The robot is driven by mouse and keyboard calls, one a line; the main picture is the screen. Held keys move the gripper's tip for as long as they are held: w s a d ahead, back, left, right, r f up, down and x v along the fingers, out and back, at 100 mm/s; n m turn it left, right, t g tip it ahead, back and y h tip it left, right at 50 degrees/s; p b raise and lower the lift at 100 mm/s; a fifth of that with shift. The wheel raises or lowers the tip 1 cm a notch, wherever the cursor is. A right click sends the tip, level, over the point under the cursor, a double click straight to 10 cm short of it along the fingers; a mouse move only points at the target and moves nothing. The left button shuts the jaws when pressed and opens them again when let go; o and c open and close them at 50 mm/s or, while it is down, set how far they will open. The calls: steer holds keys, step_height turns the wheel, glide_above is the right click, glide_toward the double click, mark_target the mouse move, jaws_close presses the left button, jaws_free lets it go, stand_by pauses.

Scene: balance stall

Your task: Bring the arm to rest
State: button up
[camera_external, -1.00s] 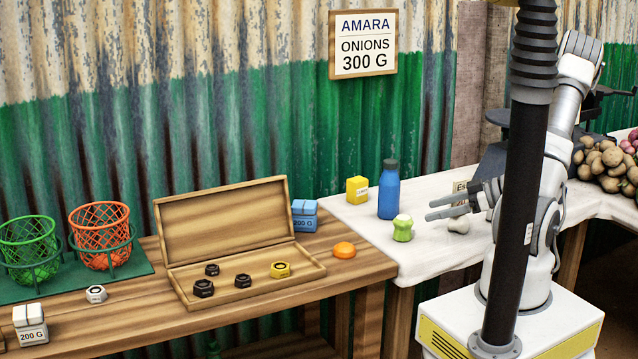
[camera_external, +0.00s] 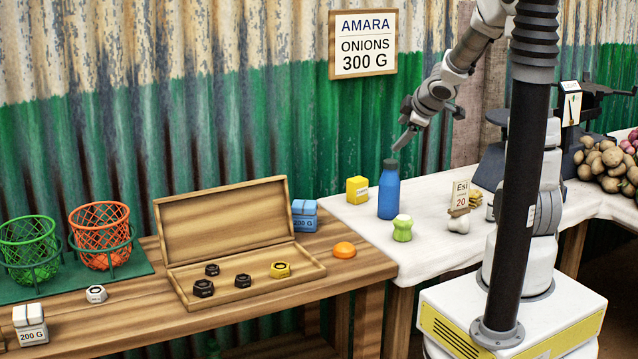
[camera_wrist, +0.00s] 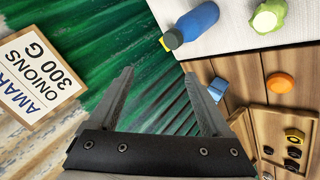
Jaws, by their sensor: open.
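My gripper (camera_external: 428,128) is raised in the air in front of the green corrugated wall, above and a little right of the blue bottle (camera_external: 389,192). In the wrist view my gripper (camera_wrist: 166,84) has its two fingers wide apart with nothing between them. The blue bottle also shows in the wrist view (camera_wrist: 196,22), beyond the fingers. My arm reaches up and over from its white base at the right. A black column hides part of the arm.
An open wooden case (camera_external: 251,297) with several nuts stands on the wooden table. A green jar (camera_external: 403,228), yellow box (camera_external: 357,190) and card (camera_external: 461,196) stand on the white cloth. A scale (camera_external: 497,150) and potatoes (camera_external: 605,163) are at right. The sign (camera_external: 363,44) hangs left of my gripper.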

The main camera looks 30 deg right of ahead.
steer(key=s+r+m+g+h+b, duration=0.1)
steer(key=s+r+m+h, duration=0.1)
steer(key=s+r+m, duration=0.6)
steer(key=s+a+f+m+g+y, duration=0.1)
steer(key=s+a, duration=0.2)
steer(key=s, duration=0.3)
steer(key=s+a+f+m+g+y+b, duration=0.1)
steer(key=s+a, duration=0.2)
steer(key=s, duration=0.3)
steer(key=s+a+f+m+g+y, duration=0.1)
steer(key=s+a, duration=0.1)
steer(key=s, duration=0.4)
step_height(320, 180, up, 14)
steer(key=p, duration=1.4)
steer(key=shift+w+r, duration=0.15)
steer(key=shift+w, duration=0.2)
